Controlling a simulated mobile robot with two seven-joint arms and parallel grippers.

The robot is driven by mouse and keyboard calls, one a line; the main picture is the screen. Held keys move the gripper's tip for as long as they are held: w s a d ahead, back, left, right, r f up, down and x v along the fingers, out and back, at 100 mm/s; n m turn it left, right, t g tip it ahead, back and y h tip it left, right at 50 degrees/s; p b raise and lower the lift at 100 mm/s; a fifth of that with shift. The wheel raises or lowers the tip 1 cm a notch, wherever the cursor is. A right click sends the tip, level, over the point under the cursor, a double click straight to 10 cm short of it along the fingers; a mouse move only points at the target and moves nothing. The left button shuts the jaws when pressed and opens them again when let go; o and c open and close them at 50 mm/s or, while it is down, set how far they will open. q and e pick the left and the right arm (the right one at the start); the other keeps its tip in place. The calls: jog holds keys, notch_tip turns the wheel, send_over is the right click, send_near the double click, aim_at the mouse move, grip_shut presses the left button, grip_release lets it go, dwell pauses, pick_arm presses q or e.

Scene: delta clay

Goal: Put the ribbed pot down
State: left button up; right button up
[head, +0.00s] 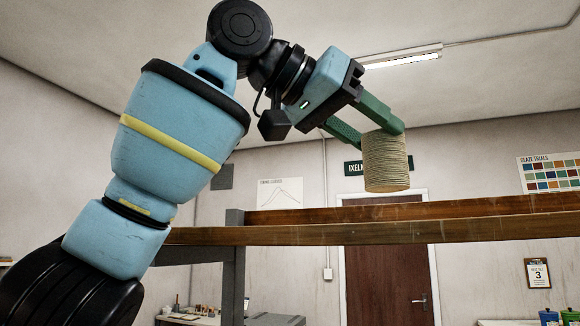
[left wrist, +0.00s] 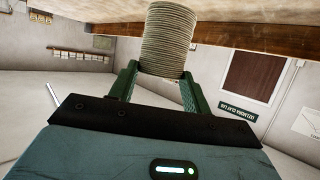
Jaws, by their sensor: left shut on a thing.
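The ribbed pot (head: 386,162) is a beige, upright-looking cylinder with close horizontal ridges. My left gripper (head: 375,125) has green fingers shut on it near its top end in the head view. In the head view the pot's lower end shows a little above the wooden shelf edge, and I cannot tell whether it is over the shelf or in front of it. In the left wrist view the ribbed pot (left wrist: 167,42) sits between the fingers of my left gripper (left wrist: 160,78). My right gripper does not show.
A wooden shelf (head: 330,235) on a grey post (head: 233,275) crosses the head view, seen from below, so its top is hidden. Its wooden edge (left wrist: 240,37) also shows in the left wrist view. A brown door (head: 385,285) and a bench stand behind.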

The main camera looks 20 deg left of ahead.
pick_arm(q)
jog(key=a+f, duration=0.1)
jog(key=a, duration=0.2)
jog(key=s+a+f, duration=0.1)
jog(key=a, duration=0.3)
jog(key=s+a+f, duration=0.1)
jog(key=a, duration=0.3)
jog(key=shift+s+a+f, duration=0.1)
jog(key=shift+a+f, duration=0.15)
jog(key=shift+f, duration=0.15)
jog(key=shift+d+f, duration=0.15)
jog(key=shift+f, duration=0.2)
jog(key=shift+f, duration=0.1)
jog(key=o, duration=1.1)
jog(key=shift+s, duration=0.15)
jog(key=v, duration=1.2)
